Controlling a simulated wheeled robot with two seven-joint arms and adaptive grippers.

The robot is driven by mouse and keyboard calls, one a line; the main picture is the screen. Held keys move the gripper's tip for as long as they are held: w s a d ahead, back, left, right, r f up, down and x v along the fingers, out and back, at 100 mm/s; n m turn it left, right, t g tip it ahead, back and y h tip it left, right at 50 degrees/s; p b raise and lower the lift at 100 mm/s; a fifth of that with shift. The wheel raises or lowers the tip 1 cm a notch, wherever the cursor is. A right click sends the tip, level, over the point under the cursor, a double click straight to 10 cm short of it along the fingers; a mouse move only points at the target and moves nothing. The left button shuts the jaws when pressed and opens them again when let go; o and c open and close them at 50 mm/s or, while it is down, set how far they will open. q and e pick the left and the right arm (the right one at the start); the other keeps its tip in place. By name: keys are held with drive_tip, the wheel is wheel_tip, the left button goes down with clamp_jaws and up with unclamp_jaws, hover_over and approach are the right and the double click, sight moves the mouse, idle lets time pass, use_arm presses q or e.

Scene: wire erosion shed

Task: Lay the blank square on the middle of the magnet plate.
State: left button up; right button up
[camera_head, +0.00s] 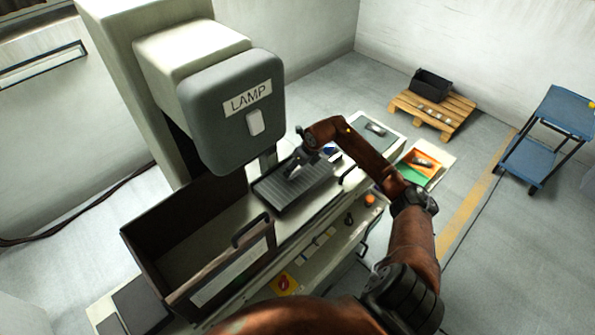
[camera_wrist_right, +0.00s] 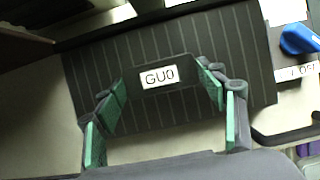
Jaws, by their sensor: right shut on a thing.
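The magnet plate (camera_head: 280,201) is a dark, ribbed slab on the machine bed, below the lamp head; it fills the middle of the right wrist view (camera_wrist_right: 95,60). The blank (camera_wrist_right: 182,70) is a dark block with a white label reading GU0. My right gripper (camera_wrist_right: 163,87) is shut on it, with green finger pads at its left and right ends. In the head view my right gripper (camera_head: 297,167) is over the plate, and the blank is hard to make out. I cannot tell whether the blank touches the plate. My left gripper is not in view.
A blue knob (camera_wrist_right: 300,40) sits right of the plate. A pallet (camera_head: 445,118) and a blue cart (camera_head: 560,110) stand farther off.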

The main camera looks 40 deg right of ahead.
wheel_tip(320, 180, down, 2)
drive_tip(key=shift+d, duration=0.1)
drive_tip(key=shift+f, duration=0.15)
drive_tip(key=o, duration=1.6)
drive_tip(key=shift+s+f, duration=0.1)
drive_tip(key=shift+f, duration=0.05)
drive_tip(key=shift+r, duration=0.25)
drive_tip(key=b+v, duration=0.1)
drive_tip(key=v, duration=1)
drive_tip(key=shift+s+r, duration=0.15)
drive_tip(key=shift+r, duration=0.2)
